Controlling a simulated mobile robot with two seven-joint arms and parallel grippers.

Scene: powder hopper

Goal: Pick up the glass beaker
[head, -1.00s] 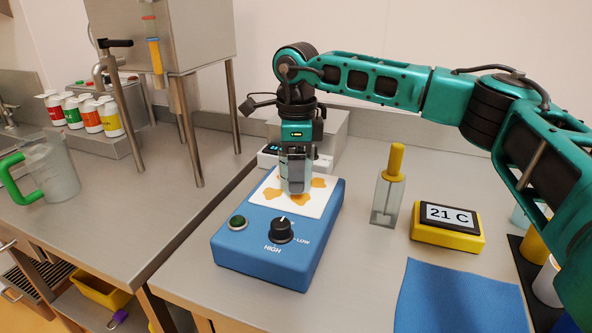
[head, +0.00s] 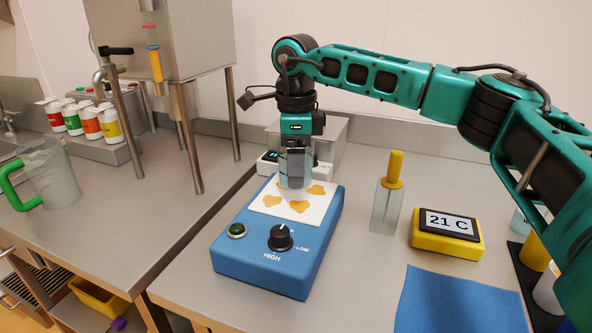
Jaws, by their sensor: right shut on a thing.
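The glass beaker (head: 295,181) is a small clear vessel above the stained white top (head: 270,208) of the blue hot plate (head: 262,262). My right gripper (head: 295,163) points straight down and is shut on the beaker, its fingers partly covering the glass. The beaker looks upright. It appears slightly clear of the white top, though the gap is hard to judge. My left gripper is out of view.
A clear bottle with a yellow stopper (head: 387,205) and a yellow display (head: 447,233) stand right of the hot plate. A blue mat (head: 455,302) lies in front. A green-handled jug (head: 55,180) and the hopper legs (head: 186,145) are left.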

